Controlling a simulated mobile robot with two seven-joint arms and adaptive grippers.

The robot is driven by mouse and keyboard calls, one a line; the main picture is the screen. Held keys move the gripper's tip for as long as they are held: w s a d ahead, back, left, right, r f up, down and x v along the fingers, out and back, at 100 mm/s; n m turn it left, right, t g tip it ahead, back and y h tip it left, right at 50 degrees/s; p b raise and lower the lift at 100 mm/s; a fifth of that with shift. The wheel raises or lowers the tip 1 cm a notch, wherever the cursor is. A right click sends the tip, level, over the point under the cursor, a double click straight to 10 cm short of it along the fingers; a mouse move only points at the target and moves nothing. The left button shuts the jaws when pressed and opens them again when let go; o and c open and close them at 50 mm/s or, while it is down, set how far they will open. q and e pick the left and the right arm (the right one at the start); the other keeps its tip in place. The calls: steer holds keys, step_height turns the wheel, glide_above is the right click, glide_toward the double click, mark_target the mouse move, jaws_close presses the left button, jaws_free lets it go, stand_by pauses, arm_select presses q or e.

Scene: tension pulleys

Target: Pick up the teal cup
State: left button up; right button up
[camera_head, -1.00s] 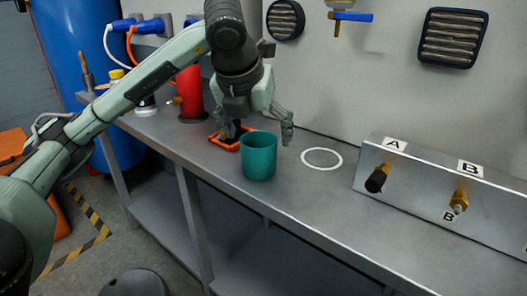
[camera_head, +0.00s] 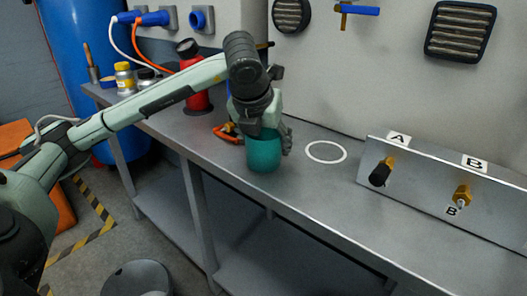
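The teal cup (camera_head: 263,155) stands upright on the grey workbench near its front edge. My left gripper (camera_head: 262,138) has come down over the cup from above and behind. One finger shows along the cup's right side, and the gripper body covers the cup's rim. The other finger is mostly hidden, so I cannot tell whether the fingers touch or grip the cup. My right gripper is not in view.
A white ring (camera_head: 325,152) is marked on the bench right of the cup. A metal panel (camera_head: 430,190) with fittings stands further right. An orange item (camera_head: 226,132) lies behind the cup. A red cylinder (camera_head: 197,98) and bottles stand at the back left.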

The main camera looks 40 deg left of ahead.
arm_select(q)
steer(key=c, duration=0.6)
steer(key=shift+r, duration=0.1)
